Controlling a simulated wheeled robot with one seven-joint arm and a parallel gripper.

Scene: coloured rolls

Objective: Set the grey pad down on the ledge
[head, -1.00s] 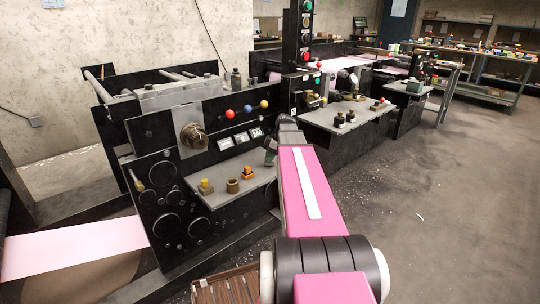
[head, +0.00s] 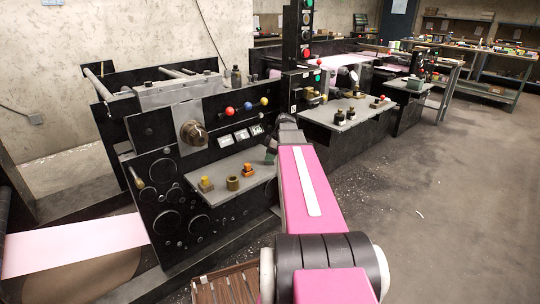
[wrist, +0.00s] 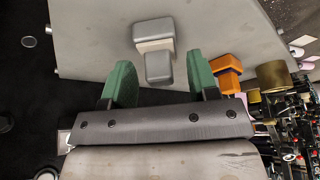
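The grey pad (wrist: 153,31) is a small block with grey ends and a pale band. In the wrist view it shows over the grey ledge (wrist: 90,35), just ahead of and partly between my green fingertips. My gripper (wrist: 159,60) is open, with a gap on each side of the pad. Whether the pad rests fully on the ledge is hard to tell. In the head view the ledge (head: 222,178) juts from the black machine, and my gripper (head: 270,155) is at its right end. I cannot make out the pad there.
On the ledge stand a yellow piece (head: 205,184), an olive ring-like piece (head: 233,183) and an orange piece (head: 247,170). The orange piece (wrist: 227,70) is close beside my right finger in the wrist view. A brown slatted crate (head: 225,288) is on the floor. The floor at right is clear.

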